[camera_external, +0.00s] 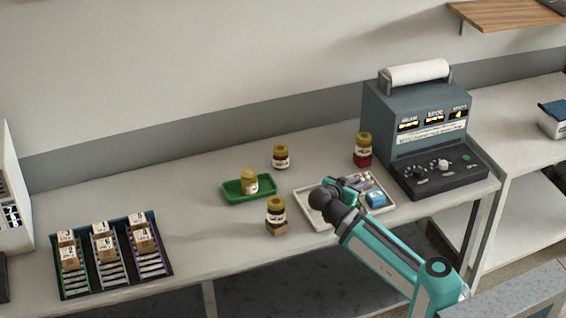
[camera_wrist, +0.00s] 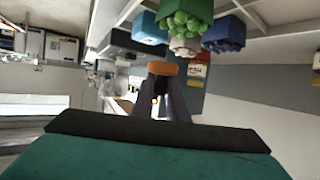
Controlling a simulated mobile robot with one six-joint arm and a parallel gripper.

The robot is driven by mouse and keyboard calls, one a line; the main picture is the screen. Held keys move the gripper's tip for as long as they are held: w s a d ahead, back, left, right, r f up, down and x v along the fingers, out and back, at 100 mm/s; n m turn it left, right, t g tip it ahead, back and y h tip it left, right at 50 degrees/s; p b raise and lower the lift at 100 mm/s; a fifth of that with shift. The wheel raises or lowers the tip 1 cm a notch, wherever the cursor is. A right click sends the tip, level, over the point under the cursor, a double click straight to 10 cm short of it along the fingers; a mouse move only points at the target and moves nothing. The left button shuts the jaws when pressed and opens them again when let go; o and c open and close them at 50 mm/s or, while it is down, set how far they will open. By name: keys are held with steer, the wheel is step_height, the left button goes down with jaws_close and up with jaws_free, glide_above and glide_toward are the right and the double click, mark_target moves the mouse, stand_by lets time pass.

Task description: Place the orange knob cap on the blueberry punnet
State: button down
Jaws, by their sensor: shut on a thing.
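In the wrist view, my gripper (camera_wrist: 163,82) is shut on the orange knob cap (camera_wrist: 162,68), held at the fingertips. A dark blue punnet (camera_wrist: 225,33), which looks like the blueberry punnet, is at the upper right of the cap and apart from it. In the external view, my gripper (camera_external: 347,188) is low over the white tray (camera_external: 312,208). The cap cannot be made out there, and the arm hides part of the tray. The punnets are too small to tell apart in that view.
In the wrist view, a punnet of green fruit (camera_wrist: 182,20), a whitish item (camera_wrist: 185,45) and a light blue box (camera_wrist: 148,27) crowd near the dark blue punnet. The grey machine (camera_external: 420,130), a jar (camera_external: 363,150) and a green tray (camera_external: 235,197) stand around the white tray.

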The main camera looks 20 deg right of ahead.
steer(key=shift+w+a+r+p, duration=0.1)
steer(key=shift+w+p, duration=1.4)
steer(key=shift+p, duration=2.25)
steer(key=p, duration=0.2)
steer(key=shift+w+p, duration=0.35)
steer(key=w, duration=0.2)
steer(key=w+f+p, duration=0.1)
steer(key=w, duration=0.5)
steer(key=shift+a+f+p, duration=0.15)
steer(key=shift+a+p, duration=0.2)
steer(key=shift+p, duration=0.05)
steer(key=shift+f, duration=0.1)
steer(key=shift+f+p, duration=0.65)
steer(key=shift+f, duration=1.05)
steer(key=shift+f+b, duration=0.2)
steer(key=shift+b, duration=0.1)
